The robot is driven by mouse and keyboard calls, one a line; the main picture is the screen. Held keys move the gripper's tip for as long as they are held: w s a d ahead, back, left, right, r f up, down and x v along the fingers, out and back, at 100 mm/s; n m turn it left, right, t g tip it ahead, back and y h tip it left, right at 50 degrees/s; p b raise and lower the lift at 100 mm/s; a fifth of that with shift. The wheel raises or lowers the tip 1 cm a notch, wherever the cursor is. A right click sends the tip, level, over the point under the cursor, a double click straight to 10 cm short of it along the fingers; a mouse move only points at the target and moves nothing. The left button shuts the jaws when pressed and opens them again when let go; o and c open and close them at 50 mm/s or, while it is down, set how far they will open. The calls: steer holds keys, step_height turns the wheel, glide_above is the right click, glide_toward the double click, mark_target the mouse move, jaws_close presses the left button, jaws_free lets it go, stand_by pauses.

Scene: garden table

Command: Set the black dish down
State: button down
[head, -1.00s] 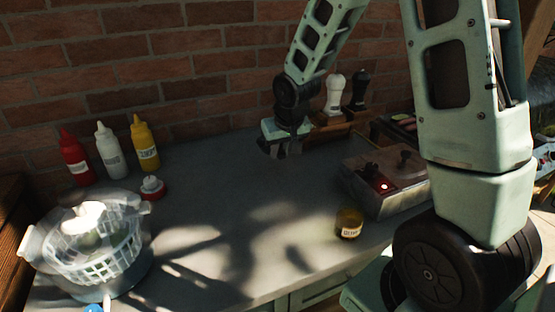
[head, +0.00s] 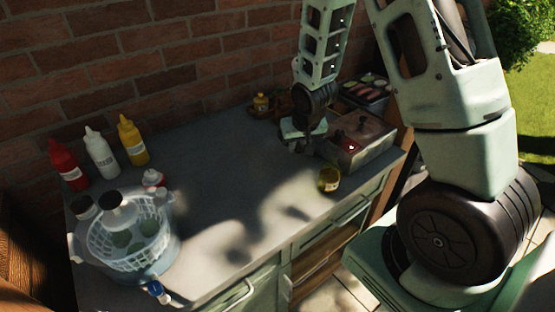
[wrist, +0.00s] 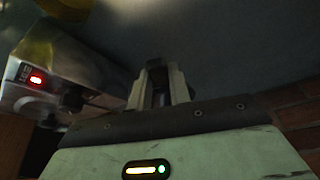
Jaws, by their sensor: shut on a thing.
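My gripper (head: 303,142) is low over the back right part of the grey table (head: 215,150), just left of a grey metal box. In the wrist view its two fingers (wrist: 160,92) are close together with a narrow dark strip between them. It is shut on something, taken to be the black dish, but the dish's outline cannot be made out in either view. My fingers and the dark shadow hide it. I cannot tell whether it touches the tabletop.
The grey box (head: 355,145) with a red light stands right of my gripper. A small yellow jar (head: 329,180) is near the front edge. Sauce bottles (head: 100,152) and a white basket (head: 130,240) are at left. A food tray (head: 365,88) is behind. The table's middle is clear.

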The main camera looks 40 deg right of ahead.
mark_target(295, 169)
steer(key=shift+f+p, duration=0.55)
steer(key=shift+f, duration=2.95)
steer(key=shift+f, duration=0.1)
steer(key=shift+f, duration=0.15)
steer(key=c, duration=1.3)
jaws_free()
steer(key=shift+r, duration=0.2)
